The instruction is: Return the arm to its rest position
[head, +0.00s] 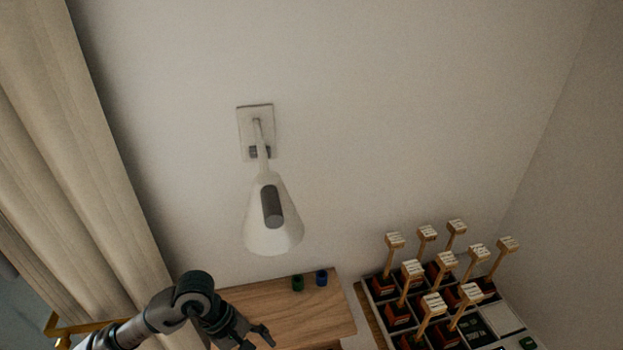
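My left arm enters at the bottom left of the head view and bends at a dark joint. Its dark gripper (262,338) is at the bottom edge, over or in front of the left part of a wooden surface (315,316). I see no object in it, but its fingers are small, dark and partly cut off, so their opening is unclear. My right arm and gripper are not in view.
A green item (298,283) and a blue item (321,277) stand at the wooden surface's back edge. A white wall lamp (272,228) hangs above. At right, a black compartment tray (480,328) holds several wooden-handled stamps (445,262). A beige curtain (75,150) hangs left.

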